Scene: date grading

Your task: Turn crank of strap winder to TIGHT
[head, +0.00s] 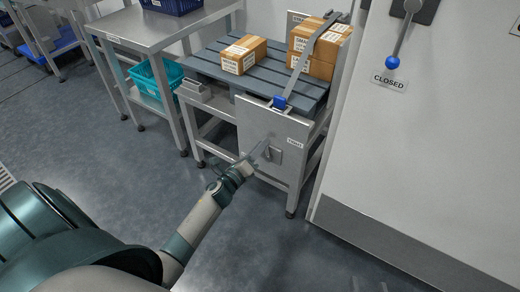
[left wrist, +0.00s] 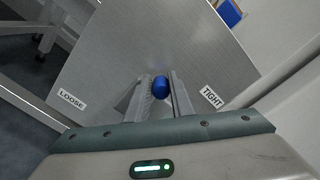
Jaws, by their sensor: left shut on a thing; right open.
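The strap winder's grey metal panel (head: 262,118) is on the front of the slatted stand. A TIGHT label (head: 295,142) is on its right side. In the left wrist view, the LOOSE label (left wrist: 72,100) is at the left and the TIGHT label (left wrist: 211,97) at the right. The crank's blue knob (left wrist: 161,87) is between my left gripper's fingers (left wrist: 160,96), which are shut on it, about midway between the labels in that view. In the head view my left gripper (head: 259,152) reaches the panel and hides the knob. My right gripper is not in view.
Another carton (head: 244,54) sits on the slats. A white cabinet (head: 430,150) with a CLOSED lever stands close at right. A steel table (head: 150,30) stands left. Front floor is clear.

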